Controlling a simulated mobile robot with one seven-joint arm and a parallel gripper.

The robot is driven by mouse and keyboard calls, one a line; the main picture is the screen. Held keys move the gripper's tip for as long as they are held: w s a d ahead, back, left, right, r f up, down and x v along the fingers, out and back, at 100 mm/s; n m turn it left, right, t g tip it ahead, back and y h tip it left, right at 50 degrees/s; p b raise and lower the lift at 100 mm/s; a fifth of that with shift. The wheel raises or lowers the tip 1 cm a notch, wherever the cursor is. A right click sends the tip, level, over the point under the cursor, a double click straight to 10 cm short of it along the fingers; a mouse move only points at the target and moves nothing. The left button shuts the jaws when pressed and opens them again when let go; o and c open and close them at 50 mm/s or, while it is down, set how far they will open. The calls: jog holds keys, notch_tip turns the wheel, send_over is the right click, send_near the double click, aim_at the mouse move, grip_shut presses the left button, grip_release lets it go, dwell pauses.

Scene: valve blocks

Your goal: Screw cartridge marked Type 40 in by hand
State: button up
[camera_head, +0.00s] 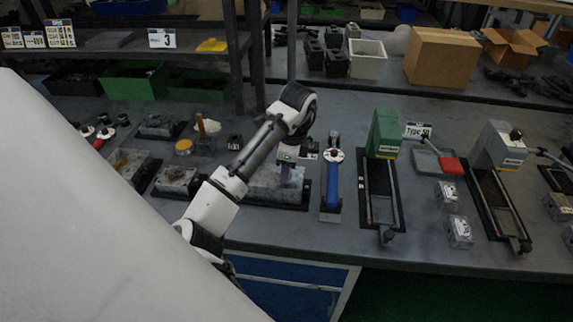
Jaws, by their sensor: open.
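My arm reaches in from the left, and my gripper (291,178) points down at a grey metal valve block (262,184) on a black base plate. The gripper is open; its fingertips are small and dark in this view, beside or over the block's upper right part. I cannot tell whether they touch anything. No cartridge marked Type 40 can be made out; the gripper and arm hide part of the block. Another grey block (175,179) sits left of my arm.
A shelf post (236,60) stands behind my arm.

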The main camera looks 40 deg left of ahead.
jog(key=shift+p, duration=0.4)
dwell(0.5)
jog(key=c, duration=0.8)
jog(key=m, duration=0.4)
jog(key=m+t, duration=0.1)
jog(key=m, duration=0.4)
jog(key=shift+s, duration=0.1)
jog(key=m, duration=0.6)
jog(key=shift+t, duration=0.3)
jog(key=m+h, duration=0.1)
jog(key=m, duration=0.5)
jog(key=shift+f+m, duration=0.1)
jog(key=shift+m, duration=0.3)
